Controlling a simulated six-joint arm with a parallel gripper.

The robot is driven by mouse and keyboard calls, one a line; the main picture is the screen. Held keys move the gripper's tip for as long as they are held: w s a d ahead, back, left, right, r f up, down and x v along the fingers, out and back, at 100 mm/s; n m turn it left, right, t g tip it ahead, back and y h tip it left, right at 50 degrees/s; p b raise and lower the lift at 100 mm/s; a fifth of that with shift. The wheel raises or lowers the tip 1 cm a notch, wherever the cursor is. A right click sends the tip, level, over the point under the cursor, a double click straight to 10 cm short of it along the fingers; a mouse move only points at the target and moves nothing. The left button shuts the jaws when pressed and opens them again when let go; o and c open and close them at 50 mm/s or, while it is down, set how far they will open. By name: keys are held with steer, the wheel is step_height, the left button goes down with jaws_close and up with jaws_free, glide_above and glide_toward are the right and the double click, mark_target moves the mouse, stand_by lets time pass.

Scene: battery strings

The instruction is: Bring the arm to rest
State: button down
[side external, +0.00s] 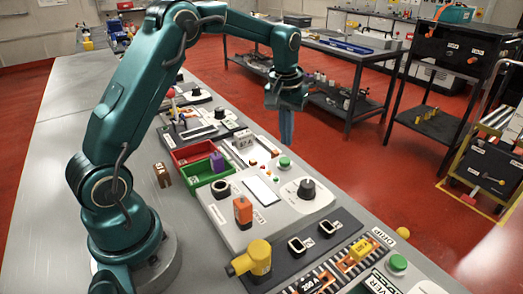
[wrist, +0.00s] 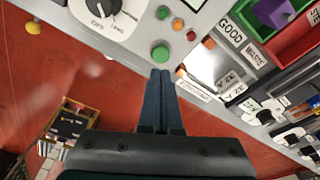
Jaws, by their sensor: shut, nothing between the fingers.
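My gripper (side external: 286,128) is shut and empty. It points down in the side view, raised at the far right edge of the panel bench. In the wrist view my gripper (wrist: 161,72) shows its two blue fingers pressed together, with red floor behind them and the green button (wrist: 160,54) just past the tips in the picture. No object touches the fingers.
A grey panel (side external: 245,232) carries a black knob (side external: 306,189) and a green button (side external: 284,162). A red bin (side external: 193,151) and a green bin (side external: 204,184) holding a purple block (side external: 217,162) stand left of it. A yellow connector (side external: 250,260) is in front. Red floor lies beyond the bench.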

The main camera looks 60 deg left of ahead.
steer(key=shift+r, duration=0.45)
steer(key=s+d+r+m+t, duration=0.25)
steer(key=s+d+r, duration=0.5)
steer(key=r, duration=0.45)
steer(key=s+d+f+m, duration=0.1)
steer(key=s+f, duration=0.2)
steer(key=s, duration=0.3)
steer(key=s+d+f+m+t, duration=0.1)
steer(key=s+d+f+m, duration=0.1)
steer(key=s, duration=0.5)
steer(key=shift+s+f+h, duration=0.2)
steer(key=shift+f+h, duration=0.2)
steer(key=shift+f, duration=0.25)
